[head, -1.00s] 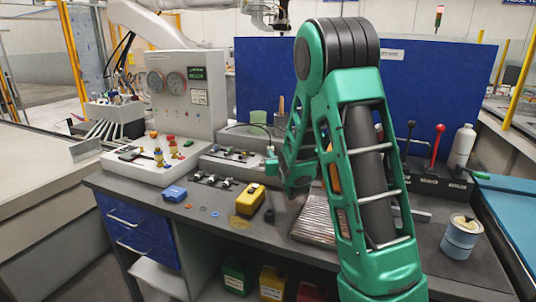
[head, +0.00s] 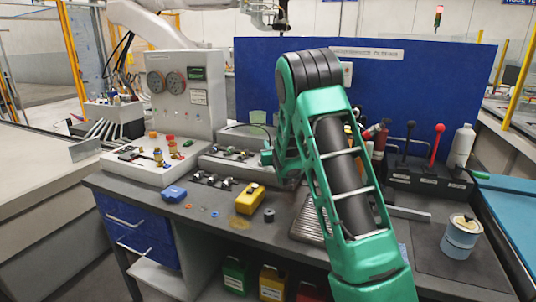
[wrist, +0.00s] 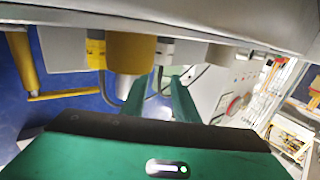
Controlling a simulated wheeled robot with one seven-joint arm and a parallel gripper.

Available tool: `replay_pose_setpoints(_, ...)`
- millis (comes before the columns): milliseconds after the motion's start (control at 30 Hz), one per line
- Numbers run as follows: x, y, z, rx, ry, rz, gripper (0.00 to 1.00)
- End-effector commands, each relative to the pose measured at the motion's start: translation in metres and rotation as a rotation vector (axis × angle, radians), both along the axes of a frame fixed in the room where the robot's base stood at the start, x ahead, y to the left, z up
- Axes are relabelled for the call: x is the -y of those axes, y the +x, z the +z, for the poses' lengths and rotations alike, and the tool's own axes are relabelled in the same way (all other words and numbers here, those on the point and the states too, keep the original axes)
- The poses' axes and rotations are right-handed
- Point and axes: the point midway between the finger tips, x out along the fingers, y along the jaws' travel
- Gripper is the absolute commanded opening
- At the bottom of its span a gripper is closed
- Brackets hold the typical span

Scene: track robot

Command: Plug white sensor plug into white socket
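My gripper (head: 267,157) is at the row of small connectors (head: 232,152) on the grey block, beside its right end. In the wrist view its two green fingers (wrist: 160,92) stand apart, pointing at the row. A white connector part (wrist: 166,50) shows just beyond the fingertips, with a grey cable close by. I cannot tell whether it is the white plug or the white socket, or whether the fingers hold anything. A yellow-brown cylinder (wrist: 130,50) with a pale end is beside the left finger. A thin dark cable (head: 262,128) arcs down towards my gripper.
A gauge panel (head: 185,95) stands behind left. A yellow box (head: 249,198), a blue box (head: 174,193) and a dark ring (head: 269,215) lie on the bench. Levers (head: 437,145), a white bottle (head: 461,147) and a can (head: 460,238) are at right. The blue partition (head: 420,85) closes the back.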

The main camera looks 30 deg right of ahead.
Motion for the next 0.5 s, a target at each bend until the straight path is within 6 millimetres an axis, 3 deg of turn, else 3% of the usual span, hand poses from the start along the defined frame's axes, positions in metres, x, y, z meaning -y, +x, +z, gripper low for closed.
replay_pose_setpoints(133, 0.0044, 0.0129, 0.0001, 0.000, 0.000, 0.000, 0.27)
replay_pose_setpoints(400, 0.0050, 0.0151, 0.0006, 0.000, 0.000, 0.000, 0.27)
replay_pose_setpoints(500, 0.0050, 0.0150, 0.0006, 0.000, 0.000, 0.000, 0.03)
